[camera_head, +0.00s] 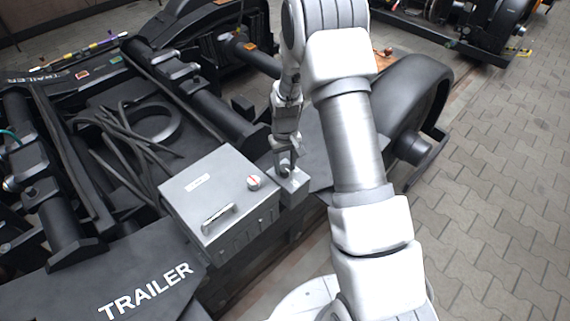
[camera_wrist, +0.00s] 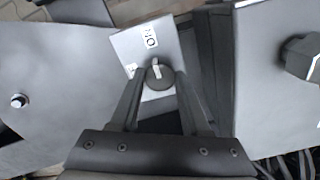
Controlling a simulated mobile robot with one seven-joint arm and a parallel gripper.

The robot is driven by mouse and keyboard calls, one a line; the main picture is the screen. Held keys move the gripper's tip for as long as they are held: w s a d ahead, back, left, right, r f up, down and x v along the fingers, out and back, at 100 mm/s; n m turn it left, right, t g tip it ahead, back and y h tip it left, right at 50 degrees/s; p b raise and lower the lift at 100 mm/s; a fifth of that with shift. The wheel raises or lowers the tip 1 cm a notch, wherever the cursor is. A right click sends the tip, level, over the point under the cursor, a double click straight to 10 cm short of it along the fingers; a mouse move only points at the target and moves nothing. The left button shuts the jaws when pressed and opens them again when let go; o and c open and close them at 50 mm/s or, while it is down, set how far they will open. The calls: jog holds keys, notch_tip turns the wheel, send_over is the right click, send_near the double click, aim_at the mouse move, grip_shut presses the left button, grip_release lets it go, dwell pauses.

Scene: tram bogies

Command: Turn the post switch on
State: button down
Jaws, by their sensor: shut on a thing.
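The post switch (camera_wrist: 122,42) is a small grey box with a dark round knob (camera_wrist: 160,83) on its face. A white mark on the knob points up in the wrist view, roughly toward the ON label (camera_wrist: 150,38). A second small label (camera_wrist: 131,70) sits to the left, too small to read. In the head view the switch box (camera_head: 294,191) stands just right of the larger grey cabinet. My gripper (camera_wrist: 158,77) is shut on the knob, with one finger on each side. In the head view my gripper (camera_head: 286,168) comes down onto the box and hides its knob.
A grey cabinet (camera_head: 213,183) with a handle (camera_head: 218,216) and a red-marked knob (camera_head: 254,183) stands close on the left. Dark bogie frames, a wheel (camera_head: 405,95) and loose cables (camera_head: 125,140) surround it. Paved floor (camera_head: 500,190) is clear at right.

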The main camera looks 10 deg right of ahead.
aim_at(285, 168)
dwell(0.4)
jog(key=shift+c, duration=1.9)
grip_release()
jog(key=shift+r, duration=0.1)
notch_tip(285, 168, up, 17)
jog(key=p, duration=0.4)
jog(key=shift+r, duration=0.15)
